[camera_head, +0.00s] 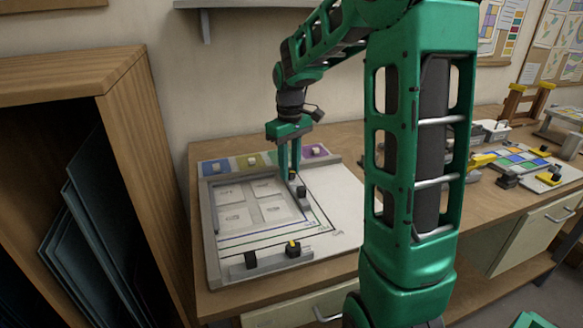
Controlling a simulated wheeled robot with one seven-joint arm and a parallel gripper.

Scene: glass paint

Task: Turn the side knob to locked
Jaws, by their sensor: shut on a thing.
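My green gripper (291,170) points down at the right side of the grey frame on the work board. Its fingers are shut on the side knob (292,177), a small dark knob with a hint of yellow, mostly hidden by the fingers. The knob sits at the far part of the short grey side bar (299,196). A black block (302,191) sits on the same bar, nearer to me. The knob's angle and any locked mark are too small to tell.
The front bar (272,265) carries a black block (251,259) and a yellow-topped black knob (293,247). The grey frame (212,225) surrounds four-part white artwork. Coloured pads with small knobs line the back. A wooden cabinet (130,130) stands close on the left; coloured tiles (520,158) lie right.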

